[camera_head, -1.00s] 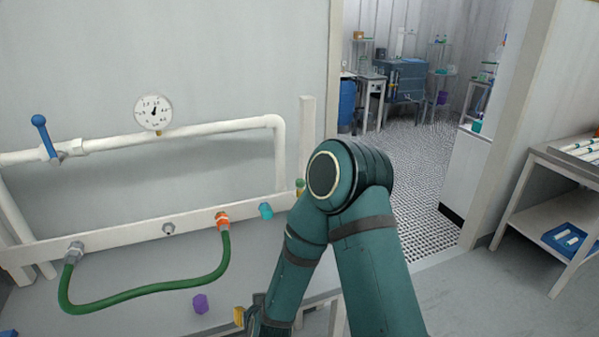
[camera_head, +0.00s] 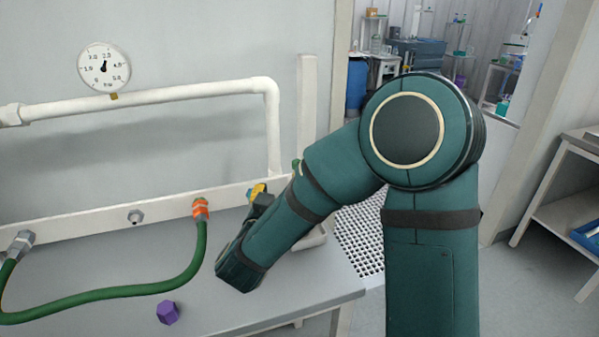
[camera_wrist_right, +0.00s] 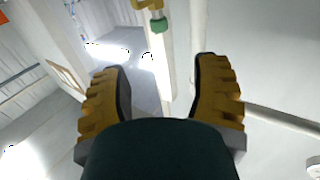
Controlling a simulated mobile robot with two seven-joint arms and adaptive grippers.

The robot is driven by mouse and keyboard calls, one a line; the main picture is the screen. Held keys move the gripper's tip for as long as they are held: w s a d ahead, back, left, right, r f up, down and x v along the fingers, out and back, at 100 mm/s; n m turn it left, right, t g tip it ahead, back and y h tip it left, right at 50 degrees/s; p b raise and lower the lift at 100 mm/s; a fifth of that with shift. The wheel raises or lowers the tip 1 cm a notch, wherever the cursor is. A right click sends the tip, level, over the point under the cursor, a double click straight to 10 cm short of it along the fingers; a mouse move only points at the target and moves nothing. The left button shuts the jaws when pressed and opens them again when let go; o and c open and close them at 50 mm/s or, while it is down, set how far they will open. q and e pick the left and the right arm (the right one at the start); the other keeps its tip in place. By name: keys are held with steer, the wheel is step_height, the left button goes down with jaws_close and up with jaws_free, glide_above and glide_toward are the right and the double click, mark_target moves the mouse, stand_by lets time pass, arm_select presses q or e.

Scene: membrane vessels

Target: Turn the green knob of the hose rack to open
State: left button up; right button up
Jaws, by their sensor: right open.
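The hose rack's white rail (camera_head: 100,222) runs along the wall above the grey bench. The green knob (camera_head: 296,166) shows only as a sliver at the rail's right end, mostly hidden behind my right arm. In the right wrist view the green knob (camera_wrist_right: 157,26) is near the top, ahead of the fingers and about midway between them, on a pale post. My right gripper (camera_head: 261,192) is at the rail's right end, mostly hidden by its own arm. In the wrist view its two yellow fingers (camera_wrist_right: 160,68) are spread, with nothing between them. My left gripper is not in view.
A green hose (camera_head: 130,292) loops from a grey fitting (camera_head: 20,245) to an orange one (camera_head: 201,208). A purple hexagonal piece (camera_head: 167,313) lies on the bench. A gauge (camera_head: 104,68) sits on the white pipe (camera_head: 150,97). A shelf (camera_head: 560,190) stands at right.

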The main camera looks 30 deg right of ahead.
steer(key=b+x, duration=0.1)
steer(key=x, duration=1.3)
steer(key=shift+f, duration=0.15)
jaws_close()
